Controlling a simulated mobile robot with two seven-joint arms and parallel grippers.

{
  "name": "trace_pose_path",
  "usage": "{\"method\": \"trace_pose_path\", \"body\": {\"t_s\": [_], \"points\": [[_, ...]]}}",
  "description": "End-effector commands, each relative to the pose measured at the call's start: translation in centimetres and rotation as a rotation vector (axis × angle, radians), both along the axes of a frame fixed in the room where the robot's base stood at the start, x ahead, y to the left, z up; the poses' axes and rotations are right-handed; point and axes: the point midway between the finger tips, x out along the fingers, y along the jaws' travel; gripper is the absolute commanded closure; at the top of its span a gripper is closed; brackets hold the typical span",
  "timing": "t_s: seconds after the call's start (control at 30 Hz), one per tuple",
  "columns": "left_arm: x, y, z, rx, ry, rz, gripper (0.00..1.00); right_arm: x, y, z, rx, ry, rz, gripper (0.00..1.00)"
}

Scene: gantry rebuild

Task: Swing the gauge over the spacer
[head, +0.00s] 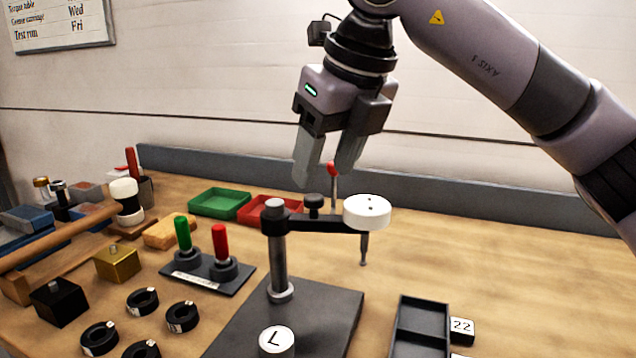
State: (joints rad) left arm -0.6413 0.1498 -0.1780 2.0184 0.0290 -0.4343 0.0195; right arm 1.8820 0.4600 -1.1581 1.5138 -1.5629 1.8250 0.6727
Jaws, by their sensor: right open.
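The gauge (367,212) is a white round dial with a thin stem pointing down, carried on a black swing arm (325,223). The arm is clamped to an upright metal post (278,252) on a dark base plate (322,307) and points right, with the stem beyond the plate's right edge. A short pale cylinder marked L (276,342), seemingly the spacer, stands near the plate's front, apart from the stem. A red-tipped rod (333,170) rises at the arm; its foot is hidden. My right gripper (324,175) is open and empty above the arm. My left gripper is not in view.
Left of the plate are a stand with green and red handles (207,272), several black rings (142,301), a black block (59,302) and a brass block (117,262). Green (220,203) and red trays (270,210) lie behind.

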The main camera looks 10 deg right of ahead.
Motion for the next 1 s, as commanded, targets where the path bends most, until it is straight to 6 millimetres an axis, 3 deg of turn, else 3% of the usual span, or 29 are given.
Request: {"method": "trace_pose_path", "body": {"t_s": [0.1, 0.3, 0.63, 0.8, 1.0], "points": [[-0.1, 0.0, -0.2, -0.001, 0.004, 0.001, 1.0, 0.7, 0.3, -1.9, 0.0, 0.002, 0.0, 0.45], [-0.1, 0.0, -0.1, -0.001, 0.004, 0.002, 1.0, 1.4, 0.6, -3.8, 0.002, 0.001, 0.0, 0.45], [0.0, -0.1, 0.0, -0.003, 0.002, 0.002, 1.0, 1.6, 0.7, -4.2, 0.001, -0.001, 0.0, 0.45], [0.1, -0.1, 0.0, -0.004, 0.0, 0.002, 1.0, 1.6, 0.7, -4.2, 0.001, -0.001, 0.0, 1.0], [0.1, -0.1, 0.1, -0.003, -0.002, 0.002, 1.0, 1.6, 0.7, -4.1, 0.001, -0.001, 0.0, 1.0]]}}
